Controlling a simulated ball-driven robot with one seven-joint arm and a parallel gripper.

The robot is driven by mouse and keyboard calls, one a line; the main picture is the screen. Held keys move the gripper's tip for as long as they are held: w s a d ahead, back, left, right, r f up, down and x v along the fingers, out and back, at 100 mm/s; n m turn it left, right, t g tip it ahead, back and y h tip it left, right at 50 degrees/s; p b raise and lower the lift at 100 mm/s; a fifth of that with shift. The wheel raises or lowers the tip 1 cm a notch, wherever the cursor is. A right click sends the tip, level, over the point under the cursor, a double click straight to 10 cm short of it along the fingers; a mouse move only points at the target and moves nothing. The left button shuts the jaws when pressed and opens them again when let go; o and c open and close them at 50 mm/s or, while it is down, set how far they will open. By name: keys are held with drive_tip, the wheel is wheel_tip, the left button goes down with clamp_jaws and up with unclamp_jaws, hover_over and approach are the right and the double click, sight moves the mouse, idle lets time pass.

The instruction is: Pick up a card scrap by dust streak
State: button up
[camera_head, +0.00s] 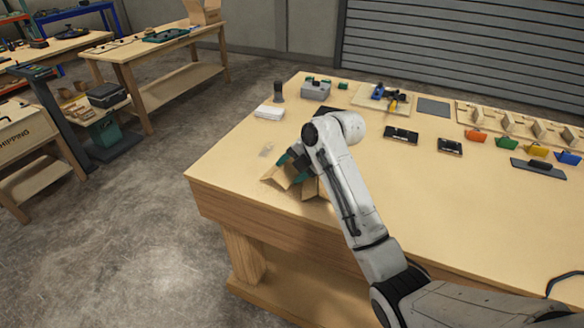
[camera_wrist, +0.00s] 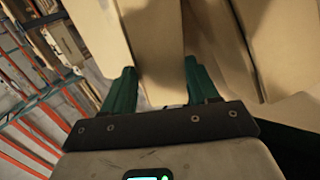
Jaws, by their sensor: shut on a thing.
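My gripper (camera_head: 292,162) is low over the near left part of the wooden workbench (camera_head: 225,160). A tan card scrap (camera_wrist: 155,35) is held between its two green fingers, which also show in the wrist view (camera_wrist: 160,88). In the head view, folded tan card (camera_head: 284,180) shows below and beside the gripper; my arm hides part of it. I cannot tell there which piece is held. More card panels (camera_wrist: 270,50) fill the right of the wrist view. A faint greyish dust streak (camera_head: 266,150) lies on the bench just left of the gripper.
A white block (camera_head: 269,113), a dark cylinder (camera_head: 279,91) and a grey box (camera_head: 316,90) stand behind the gripper. The bench's left corner is clear.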

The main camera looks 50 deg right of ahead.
drive_tip(key=shift+f, duration=0.3)
drive_tip(key=o, duration=1.1)
drive_tip(key=shift+o, duration=0.2)
drive_tip(key=shift+r, duration=0.3)
drive_tip(key=v, duration=1.2)
drive_tip(key=shift+r+b, duration=0.3)
drive_tip(key=shift+b, duration=0.1)
